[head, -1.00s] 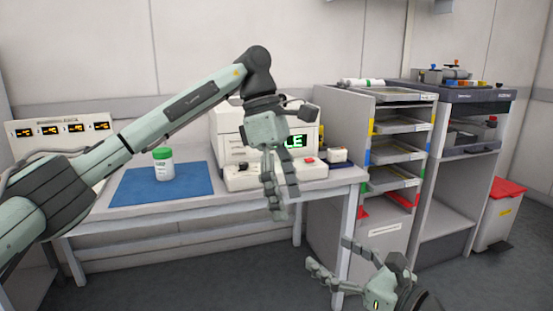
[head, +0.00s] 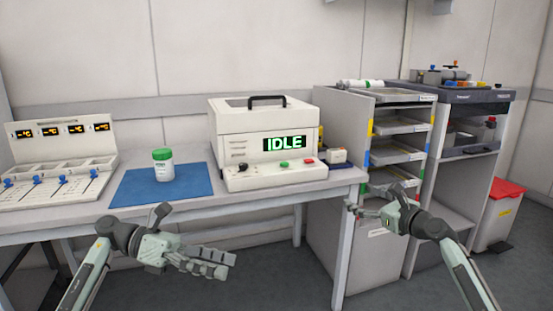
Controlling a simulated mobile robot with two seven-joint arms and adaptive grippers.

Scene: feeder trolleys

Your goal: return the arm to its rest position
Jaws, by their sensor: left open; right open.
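My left gripper (head: 212,242) is open and empty, low in front of the table's front edge, with its arm coming in from the bottom left. My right gripper (head: 366,203) is open and empty, in front of the tray rack's lower part, with its arm coming in from the bottom right. Both grippers are apart from the objects on the table.
On the table (head: 215,205) stand a white jar with a green lid (head: 163,166) on a blue mat (head: 130,188), a white machine reading IDLE (head: 235,150), and a panel with blue levers (head: 55,165). A tray rack (head: 340,140) and red-lidded bin (head: 495,215) stand right.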

